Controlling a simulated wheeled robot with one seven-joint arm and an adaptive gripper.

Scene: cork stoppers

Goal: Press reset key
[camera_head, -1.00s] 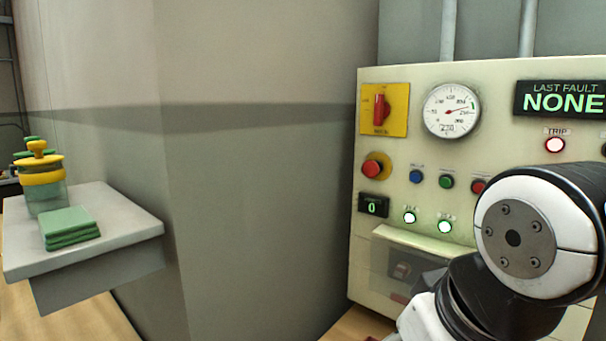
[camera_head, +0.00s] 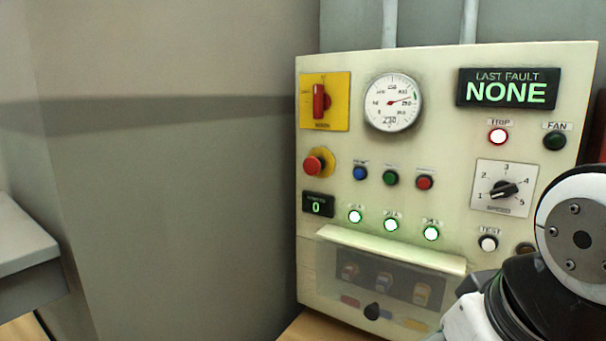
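The cream control panel (camera_head: 450,110) stands at the right. Three push buttons sit in a row under the gauge: a blue button (camera_head: 360,173), a green button (camera_head: 390,178) and a red button (camera_head: 425,182). The small labels above them are too blurred to read surely, so I cannot tell for certain which is the reset key. Nothing touches these buttons. Part of my arm shows at the lower right, in front of the panel's right side; my gripper is not in view.
The panel has a red mushroom knob (camera_head: 314,164), a red rotary switch (camera_head: 320,101), a lit trip lamp (camera_head: 498,136) and a speed dial (camera_head: 503,190). A hood (camera_head: 390,248) juts out below. A grey shelf (camera_head: 22,245) is at far left.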

